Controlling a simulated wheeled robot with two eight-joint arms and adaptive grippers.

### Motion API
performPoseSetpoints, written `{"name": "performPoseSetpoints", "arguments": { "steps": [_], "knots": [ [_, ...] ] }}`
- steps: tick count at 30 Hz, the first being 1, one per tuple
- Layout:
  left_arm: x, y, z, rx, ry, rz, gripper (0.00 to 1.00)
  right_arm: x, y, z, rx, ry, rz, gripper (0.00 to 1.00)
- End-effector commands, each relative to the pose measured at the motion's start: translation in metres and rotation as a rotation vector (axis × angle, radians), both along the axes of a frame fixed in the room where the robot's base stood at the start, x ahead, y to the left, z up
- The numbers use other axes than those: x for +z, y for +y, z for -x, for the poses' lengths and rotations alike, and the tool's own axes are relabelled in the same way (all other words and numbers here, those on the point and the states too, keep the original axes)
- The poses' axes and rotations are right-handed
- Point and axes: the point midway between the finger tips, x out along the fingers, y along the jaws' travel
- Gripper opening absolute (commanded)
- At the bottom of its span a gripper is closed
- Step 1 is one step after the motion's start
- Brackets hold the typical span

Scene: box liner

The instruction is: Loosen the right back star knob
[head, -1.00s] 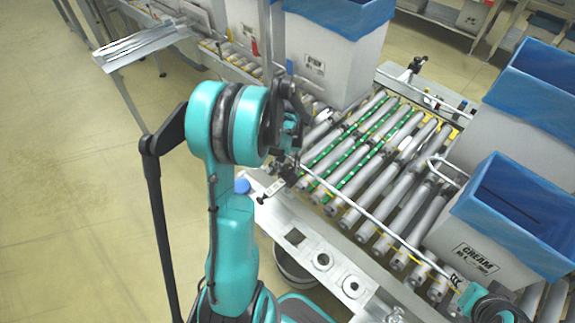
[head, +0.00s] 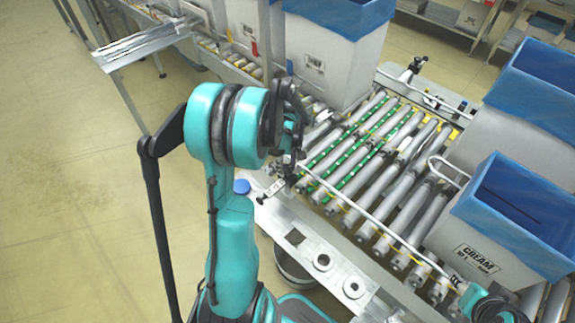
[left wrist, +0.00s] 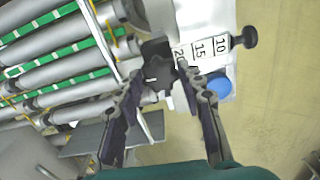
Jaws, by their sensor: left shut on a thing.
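A dark star knob (left wrist: 158,72) sits between the fingertips of my left gripper (left wrist: 157,78) in the left wrist view, beside a white scale plate (left wrist: 203,49) marked 10, 15 and 20. The fingers are closed in on the knob from both sides. In the head view my left gripper (head: 291,140) is over the near left corner of the roller conveyor, and the wrist and fingers mostly hide the star knob there. The scale plate (head: 271,189) shows just below the gripper. My right gripper is not in view; only part of my right arm shows at the lower right.
A round blue cap (left wrist: 219,85) is close to the scale plate. A small black end knob (left wrist: 250,36) sticks out from the plate. A metal guide rail (head: 375,228) runs along the rollers (head: 385,165). Blue-lined boxes (head: 480,255) stand right and behind. Open floor lies left.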

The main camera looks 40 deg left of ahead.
Motion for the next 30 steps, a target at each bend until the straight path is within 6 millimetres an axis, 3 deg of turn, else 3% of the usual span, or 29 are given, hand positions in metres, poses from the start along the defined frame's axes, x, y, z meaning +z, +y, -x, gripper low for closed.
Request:
{"name": "performPoseSetpoints", "arguments": {
  "steps": [18,19,21,30],
  "knots": [
    [-0.0002,-0.0003,0.0001,0.04,0.0,0.001,0.09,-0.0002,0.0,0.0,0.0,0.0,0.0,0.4],
    [-0.0002,-0.0003,0.0001,0.04,0.0,0.001,0.43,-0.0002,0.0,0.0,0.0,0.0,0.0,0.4],
    [-0.0002,-0.0003,0.0001,0.04,0.0,0.001,0.59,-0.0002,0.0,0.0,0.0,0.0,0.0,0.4],
    [0.0008,-0.0001,0.0,0.04,0.0,0.0,0.59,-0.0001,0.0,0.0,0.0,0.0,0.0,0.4]
  ]
}}
